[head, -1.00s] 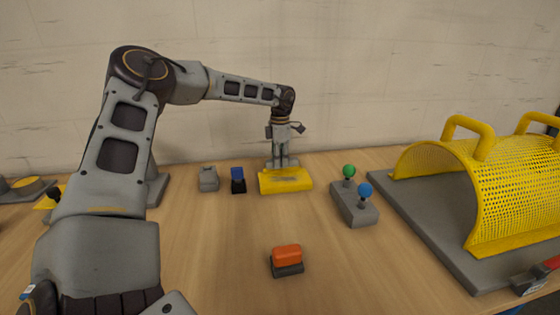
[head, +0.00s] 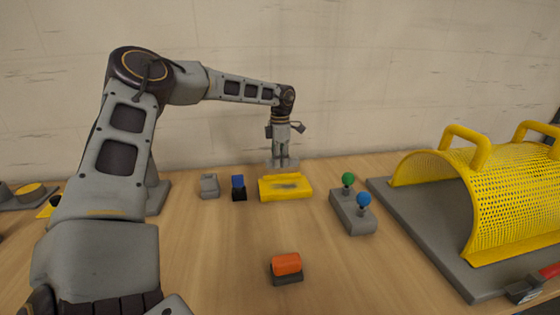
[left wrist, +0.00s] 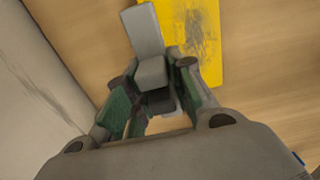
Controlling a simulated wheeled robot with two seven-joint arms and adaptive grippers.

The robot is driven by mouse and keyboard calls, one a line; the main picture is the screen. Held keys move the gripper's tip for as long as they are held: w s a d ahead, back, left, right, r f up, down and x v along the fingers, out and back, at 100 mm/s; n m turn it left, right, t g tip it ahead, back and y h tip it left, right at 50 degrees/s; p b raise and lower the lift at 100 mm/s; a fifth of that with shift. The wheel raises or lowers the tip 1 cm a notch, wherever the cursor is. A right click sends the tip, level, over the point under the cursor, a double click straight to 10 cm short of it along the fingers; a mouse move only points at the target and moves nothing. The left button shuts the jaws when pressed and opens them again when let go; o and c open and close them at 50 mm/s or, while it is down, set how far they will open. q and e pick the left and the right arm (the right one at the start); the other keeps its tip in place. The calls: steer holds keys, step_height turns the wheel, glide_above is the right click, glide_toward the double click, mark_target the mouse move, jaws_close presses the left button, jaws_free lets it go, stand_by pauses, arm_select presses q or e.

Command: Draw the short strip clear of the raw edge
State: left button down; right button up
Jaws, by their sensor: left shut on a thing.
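My left gripper (head: 283,160) points down just behind a yellow block (head: 298,195) whose top has a dark smudged patch. It is shut on a light grey strip, which I take for the short strip (left wrist: 143,30). In the left wrist view the strip sticks out beyond the green-padded fingers (left wrist: 155,98), beside the yellow block (left wrist: 207,60). In the head view the strip (head: 273,164) shows low at the fingertips, near the block's back edge. I cannot tell which edge is the raw edge. My right gripper is not in view.
Left of the block stand a blue-topped piece (head: 238,187) and a small grey piece (head: 209,186). Right are a grey base with green and blue knobs (head: 353,212) and a yellow mesh guard (head: 520,190). An orange-topped block (head: 286,265) sits in front, with bare wood around it.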

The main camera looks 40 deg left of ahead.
arm_select(q)
steer(key=shift+r+p, duration=0.9)
steer(key=shift+r, duration=0.55)
